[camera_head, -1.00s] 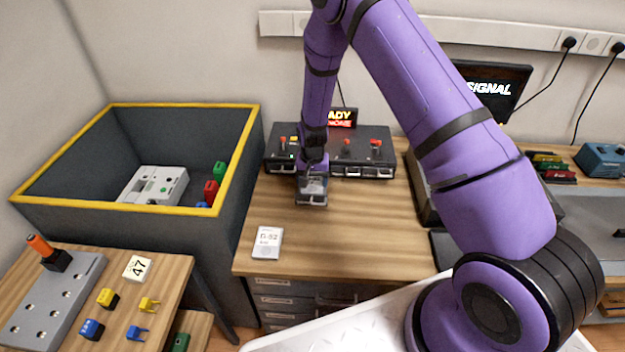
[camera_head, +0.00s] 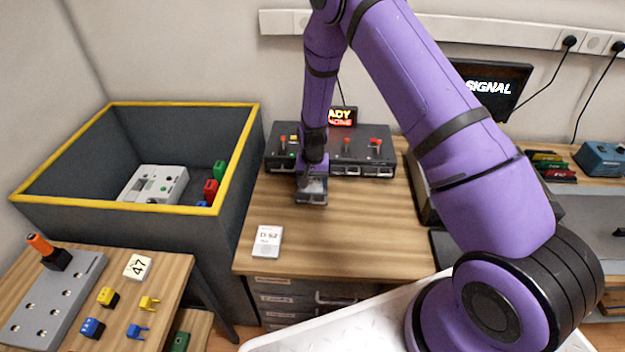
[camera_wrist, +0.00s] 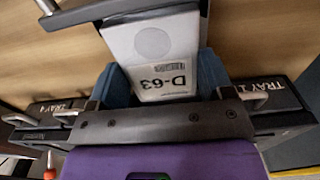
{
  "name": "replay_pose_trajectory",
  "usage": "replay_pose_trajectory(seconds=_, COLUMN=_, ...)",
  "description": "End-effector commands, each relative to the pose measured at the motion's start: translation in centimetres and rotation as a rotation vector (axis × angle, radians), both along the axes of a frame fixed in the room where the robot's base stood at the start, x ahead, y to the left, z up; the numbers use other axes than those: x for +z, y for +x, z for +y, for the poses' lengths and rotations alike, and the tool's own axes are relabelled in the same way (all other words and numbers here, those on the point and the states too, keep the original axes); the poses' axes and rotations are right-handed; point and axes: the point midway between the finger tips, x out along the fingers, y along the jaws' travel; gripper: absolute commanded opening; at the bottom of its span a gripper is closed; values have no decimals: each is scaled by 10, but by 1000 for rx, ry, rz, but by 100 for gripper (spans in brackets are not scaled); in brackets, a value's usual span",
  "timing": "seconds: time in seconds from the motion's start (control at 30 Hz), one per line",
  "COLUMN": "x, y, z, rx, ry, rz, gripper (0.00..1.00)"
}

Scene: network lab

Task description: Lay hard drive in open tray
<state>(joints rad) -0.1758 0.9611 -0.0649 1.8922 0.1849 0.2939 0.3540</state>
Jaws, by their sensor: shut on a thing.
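My gripper (camera_wrist: 164,82) is shut on a white hard drive (camera_wrist: 155,42) labelled D-63, with a blue finger at each side. In the head view my gripper (camera_head: 312,181) is low over the open tray (camera_head: 311,201), which sticks out from the front of the black drive unit (camera_head: 377,155). In the wrist view the tray's dark front bar (camera_wrist: 125,12) lies just beyond the drive's far edge. The drive looks lined up with the tray and within its front. I cannot tell whether it touches the tray floor, which is mostly hidden.
Another white drive (camera_head: 267,241) lies on the wooden desk (camera_head: 350,238) in front. The unit has upright levers and a lit sign (camera_head: 342,117) behind. A yellow-rimmed bin (camera_head: 215,209) stands left. The desk right of the tray is clear.

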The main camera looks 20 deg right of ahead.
Motion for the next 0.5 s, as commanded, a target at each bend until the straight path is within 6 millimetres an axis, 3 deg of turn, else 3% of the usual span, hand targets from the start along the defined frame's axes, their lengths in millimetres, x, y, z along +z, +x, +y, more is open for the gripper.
replay_pose_trajectory(seconds=0.37, x=-2, y=0, z=0, rx=0, ry=0, rz=0, gripper=44)
replay_pose_trajectory(seconds=0.4, x=-2, y=0, z=0, rx=0, ry=0, rz=0, gripper=76)
replay_pose_trajectory(seconds=0.5, x=-2, y=0, z=0, rx=0, ry=0, rz=0, gripper=99)
